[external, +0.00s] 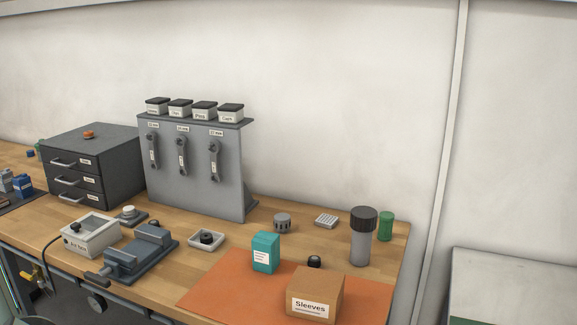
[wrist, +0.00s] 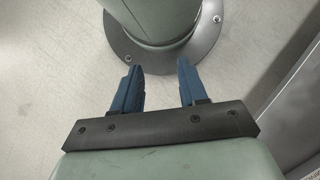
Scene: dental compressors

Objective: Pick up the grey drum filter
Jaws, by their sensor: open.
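The grey drum filter is most likely the short grey slotted cylinder (external: 282,222) standing on the wooden bench, right of the grey panel in the external view. It stands upright and looks unobstructed. My gripper (wrist: 159,80) shows in the wrist view with its two blue fingers apart and nothing between them. It points down toward the floor and my round base flange, away from the bench. The gripper is not visible in the external view, and the filter is not visible in the wrist view.
Near the filter are a white grid block (external: 326,221), a teal box (external: 265,252), a white tray with a black part (external: 206,241), a dark-capped grey cylinder (external: 361,240) and a green cylinder (external: 386,226). A Sleeves carton (external: 315,290) sits on the orange mat (external: 215,288). A vise (external: 140,252) stands left.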

